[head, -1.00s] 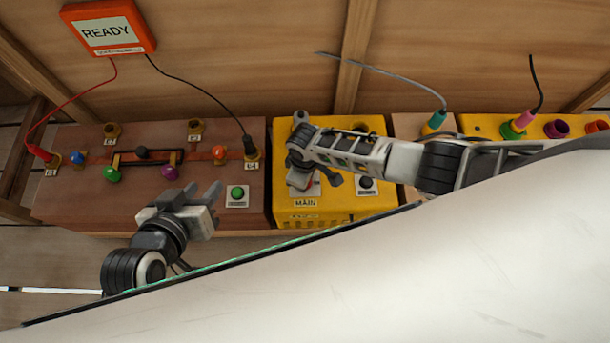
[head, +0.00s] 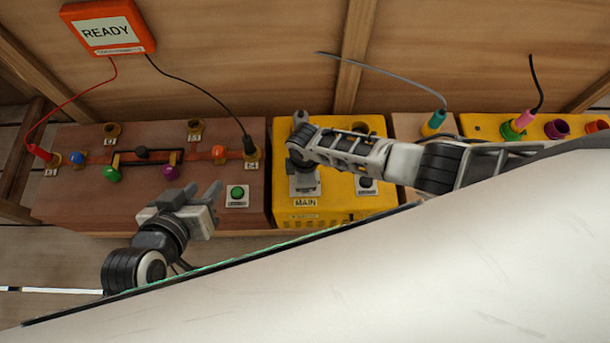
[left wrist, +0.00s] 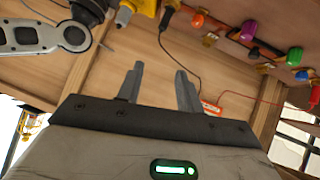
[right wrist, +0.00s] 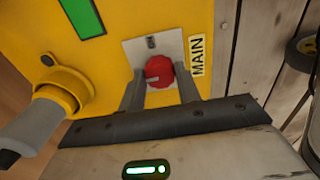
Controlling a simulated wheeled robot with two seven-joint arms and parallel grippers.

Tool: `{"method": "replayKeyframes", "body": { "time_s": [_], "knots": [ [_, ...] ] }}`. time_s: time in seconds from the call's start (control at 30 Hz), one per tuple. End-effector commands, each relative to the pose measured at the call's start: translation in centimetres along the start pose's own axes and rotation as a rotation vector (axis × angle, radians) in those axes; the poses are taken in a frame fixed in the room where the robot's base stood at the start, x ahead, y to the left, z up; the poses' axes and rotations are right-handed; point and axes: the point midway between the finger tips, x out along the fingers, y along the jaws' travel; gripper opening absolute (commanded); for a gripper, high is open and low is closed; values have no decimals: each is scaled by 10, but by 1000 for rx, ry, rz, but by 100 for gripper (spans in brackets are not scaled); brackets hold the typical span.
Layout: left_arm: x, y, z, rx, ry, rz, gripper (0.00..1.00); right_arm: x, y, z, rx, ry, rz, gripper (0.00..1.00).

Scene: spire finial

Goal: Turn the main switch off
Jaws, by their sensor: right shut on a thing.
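The main switch is a red round knob (right wrist: 159,70) on a light square plate (right wrist: 150,44), beside a "MAIN" label (right wrist: 198,55) on the yellow box. My right gripper (right wrist: 160,82) is shut on the knob, one finger on each side. A short grey mark shows on the knob's face. In the head view the right gripper (head: 302,176) points down over the plate and hides the knob; the "MAIN" label (head: 305,202) shows just below. My left gripper (head: 207,194) is open and empty above the brown box, and it also shows open in the left wrist view (left wrist: 160,85).
The brown box (head: 90,205) at the left carries coloured knobs, a green button (head: 237,193) and plugged red and black cables. An orange "READY" display (head: 108,30) is above it. A black button (head: 366,184) sits right of the main switch.

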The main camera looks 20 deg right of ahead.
Motion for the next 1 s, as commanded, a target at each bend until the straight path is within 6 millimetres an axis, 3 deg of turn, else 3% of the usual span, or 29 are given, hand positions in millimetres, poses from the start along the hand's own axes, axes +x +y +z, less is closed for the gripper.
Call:
{"method": "replayKeyframes", "body": {
  "time_s": [0.27,0.3,0.37,0.73,0.87,1.0],
  "knots": [
    [0,0,-1,0,2,1,36,0,-2,0,-1,-2,-4,10],
    [0,0,-1,0,2,1,36,0,-2,0,-1,-1,-4,44],
    [0,0,-1,0,2,1,36,0,-1,0,-1,-1,-3,55],
    [-4,1,-6,3,7,-2,36,-9,0,0,-1,2,0,55],
    [-16,2,-23,10,34,-14,36,-32,0,0,-2,2,1,55],
    [-49,3,-45,3,99,-47,36,-66,0,0,-1,2,0,55]
  ]
}}
